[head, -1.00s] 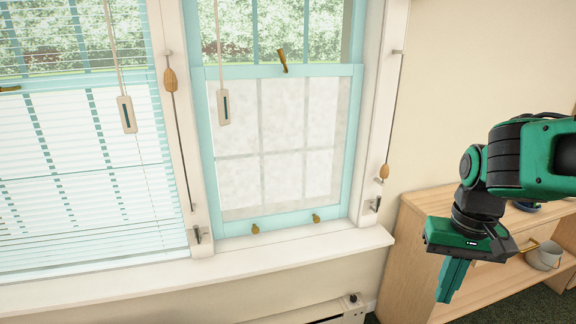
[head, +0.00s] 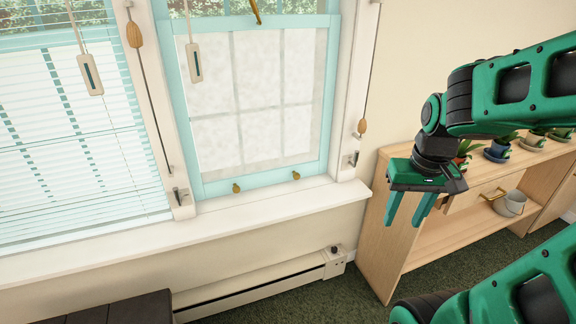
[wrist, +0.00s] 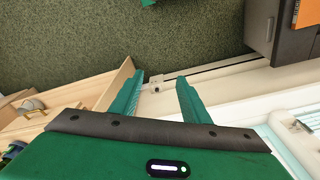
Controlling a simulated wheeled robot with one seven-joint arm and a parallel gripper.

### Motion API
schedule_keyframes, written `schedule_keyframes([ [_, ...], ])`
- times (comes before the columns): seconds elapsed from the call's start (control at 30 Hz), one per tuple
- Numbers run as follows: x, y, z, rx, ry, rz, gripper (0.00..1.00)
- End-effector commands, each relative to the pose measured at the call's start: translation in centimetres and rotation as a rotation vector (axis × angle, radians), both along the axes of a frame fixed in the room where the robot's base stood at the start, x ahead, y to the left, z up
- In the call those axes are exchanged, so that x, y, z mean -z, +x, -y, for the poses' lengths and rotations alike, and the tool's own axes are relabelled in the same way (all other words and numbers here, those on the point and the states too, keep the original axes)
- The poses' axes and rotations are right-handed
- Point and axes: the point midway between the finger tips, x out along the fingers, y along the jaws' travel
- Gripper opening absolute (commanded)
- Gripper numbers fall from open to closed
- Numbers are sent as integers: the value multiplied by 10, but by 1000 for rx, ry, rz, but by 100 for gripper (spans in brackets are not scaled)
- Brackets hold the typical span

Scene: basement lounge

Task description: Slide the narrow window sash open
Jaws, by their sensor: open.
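The narrow window sash (head: 259,177) is a pale blue-green frame with frosted panes, right of the wider blinded window. Its bottom rail sits down at the white sill (head: 190,232). Two small brass lifts, the left lift (head: 236,188) and the right lift (head: 296,176), are on the bottom rail. A brass latch (head: 256,12) is on the top rail. My gripper (head: 405,224) is open and empty, pointing down, right of the window and in front of the wooden shelf. In the wrist view my gripper (wrist: 158,82) has both fingers apart with nothing between them.
A wooden shelf unit (head: 388,240) with potted plants and a grey mug (head: 512,203) stands at the right. A baseboard heater (head: 262,288) runs under the sill. A dark piece of furniture (head: 125,308) is at the lower left. Blind cords hang by the window.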

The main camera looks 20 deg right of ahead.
Motion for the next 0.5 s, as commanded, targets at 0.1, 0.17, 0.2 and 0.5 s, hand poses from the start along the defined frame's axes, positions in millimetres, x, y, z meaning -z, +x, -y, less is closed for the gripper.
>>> schedule_keyframes([
  [0.1,15,54,5,-89,-27,77,42],
  [0.17,22,81,6,-132,-38,122,42],
  [0.2,27,99,7,-160,-46,150,42],
  [0.5,70,224,-2,-333,-85,385,42],
])
